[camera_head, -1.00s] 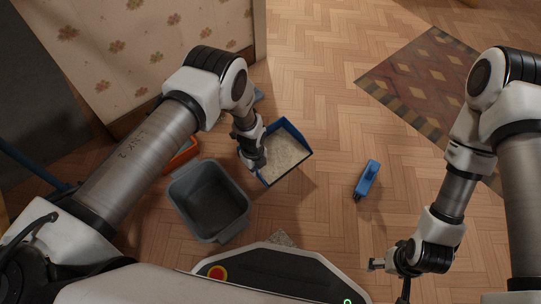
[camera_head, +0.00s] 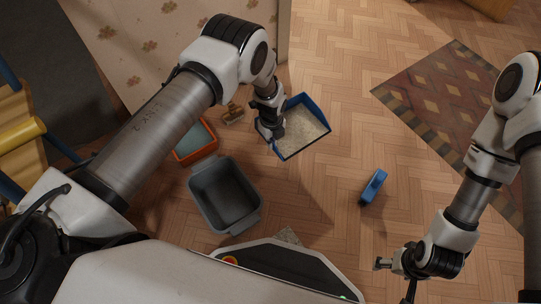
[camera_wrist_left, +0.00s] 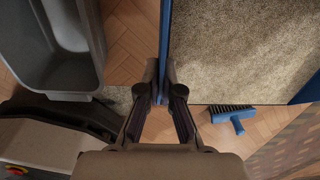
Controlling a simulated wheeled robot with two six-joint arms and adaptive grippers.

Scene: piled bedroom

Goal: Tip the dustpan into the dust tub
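The blue dustpan (camera_head: 324,109) holds a layer of grey-beige dust (camera_head: 300,131); its blue side wall also shows in the left wrist view (camera_wrist_left: 166,40). My left gripper (camera_head: 275,134) is shut on that wall, with its fingertips (camera_wrist_left: 160,88) on either side of it. The pan looks about level. The grey dust tub (camera_head: 256,217) stands on the floor to the lower left of the pan, apart from it; its rim shows in the left wrist view (camera_wrist_left: 70,95). My right gripper (camera_head: 384,264) is away at the lower right, its opening unclear.
A blue brush (camera_head: 373,187) lies on the floor right of the pan. An orange box (camera_head: 207,152) and a small brown item (camera_head: 232,113) lie behind the tub. A patterned rug (camera_head: 440,90) is at the right. Floor between pan and rug is clear.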

